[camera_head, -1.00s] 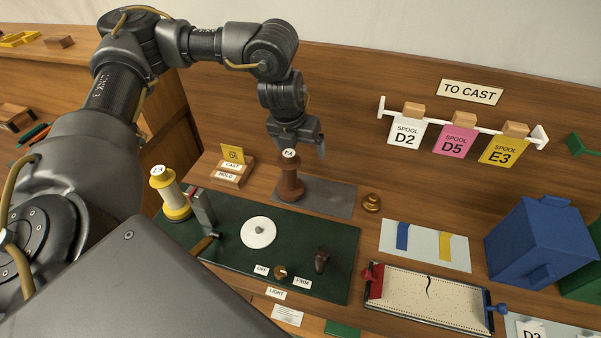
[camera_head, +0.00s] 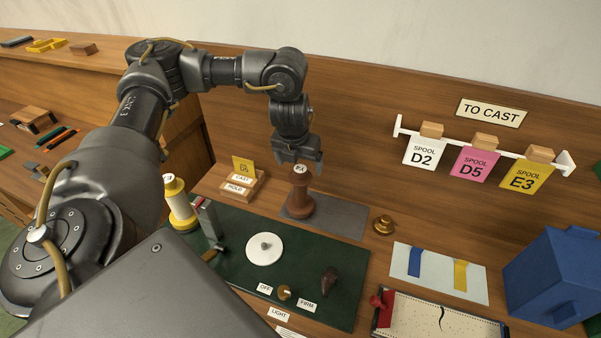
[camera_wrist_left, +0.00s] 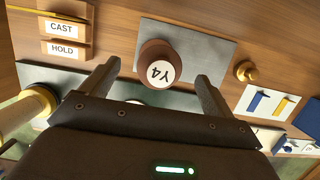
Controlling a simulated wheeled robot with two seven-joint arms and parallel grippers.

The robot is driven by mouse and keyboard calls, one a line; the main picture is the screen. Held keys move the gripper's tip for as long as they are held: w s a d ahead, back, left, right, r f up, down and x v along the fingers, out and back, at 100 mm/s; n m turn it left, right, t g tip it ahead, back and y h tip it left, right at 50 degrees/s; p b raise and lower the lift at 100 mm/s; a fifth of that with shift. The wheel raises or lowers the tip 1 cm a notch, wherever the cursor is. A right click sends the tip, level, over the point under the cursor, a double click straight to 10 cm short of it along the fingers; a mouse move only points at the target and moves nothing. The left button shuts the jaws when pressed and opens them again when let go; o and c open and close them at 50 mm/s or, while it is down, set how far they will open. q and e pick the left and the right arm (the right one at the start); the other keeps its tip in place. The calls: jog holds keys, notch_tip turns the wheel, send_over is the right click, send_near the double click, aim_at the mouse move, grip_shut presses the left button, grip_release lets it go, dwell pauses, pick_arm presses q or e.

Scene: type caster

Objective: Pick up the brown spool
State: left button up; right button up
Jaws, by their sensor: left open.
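The brown spool (camera_head: 299,200) stands upright on a grey plate (camera_head: 340,219) at the back of the bench. Its white top label reads Y4 in the left wrist view (camera_wrist_left: 162,74). My left gripper (camera_head: 298,163) is open and empty, just above and behind the spool's top in the head view. In the left wrist view, the spool's top shows between the two spread fingers (camera_wrist_left: 159,76), with a gap on each side. My right gripper is out of view.
A yellow spool (camera_head: 179,204) stands to the left beside a grey upright (camera_head: 208,218). A CAST/HOLD block (camera_head: 241,186) is left of the brown spool. A brass knob (camera_head: 383,225) is to the right. A green mat (camera_head: 310,262) with a white disc lies in front.

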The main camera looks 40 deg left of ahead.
aim_at(300, 169)
pick_arm(q)
jog(key=shift+f, duration=0.4)
jog(key=x, duration=0.3)
jog(key=shift+s+d+f, duration=0.1)
jog(key=shift+d+f, duration=0.05)
jog(key=shift+f, duration=0.55)
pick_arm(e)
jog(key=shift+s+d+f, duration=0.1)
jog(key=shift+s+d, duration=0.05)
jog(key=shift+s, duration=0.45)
pick_arm(q)
jog(key=c, duration=1.4)
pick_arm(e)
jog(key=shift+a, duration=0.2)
pick_arm(q)
jog(key=shift+r, duration=0.1)
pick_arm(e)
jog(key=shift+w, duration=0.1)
